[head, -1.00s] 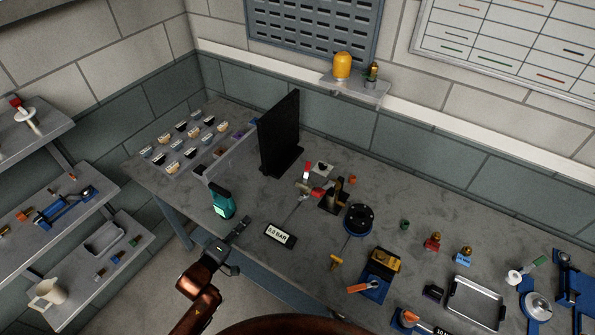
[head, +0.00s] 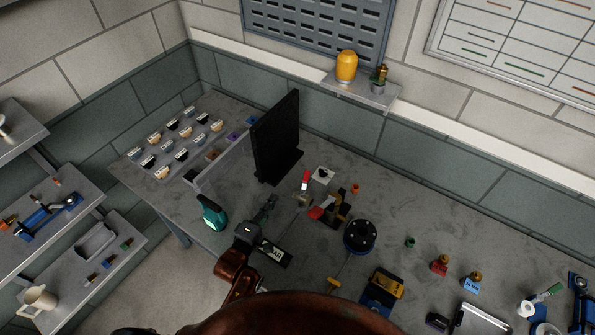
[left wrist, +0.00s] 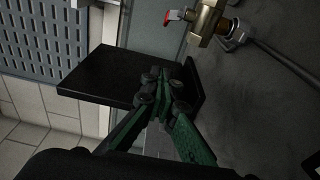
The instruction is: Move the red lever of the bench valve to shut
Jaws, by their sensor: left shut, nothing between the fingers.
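The bench valve (head: 302,199) is a small brass fitting on the grey bench, in front of the black upright panel. Its red lever (head: 305,181) points up from it in the head view. In the left wrist view the brass valve body (left wrist: 206,22) is at the top, with the red lever (left wrist: 173,15) sticking out to its left. My left gripper (head: 269,203) is shut and empty, left of the valve and apart from it. Its green fingers (left wrist: 165,85) show below the lever in the left wrist view. My right gripper does not show.
The black panel (head: 275,138) stands close behind the gripper. A teal device (head: 213,213), a pressure display (head: 275,253) and a clamp with a red part (head: 330,209) are nearby.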

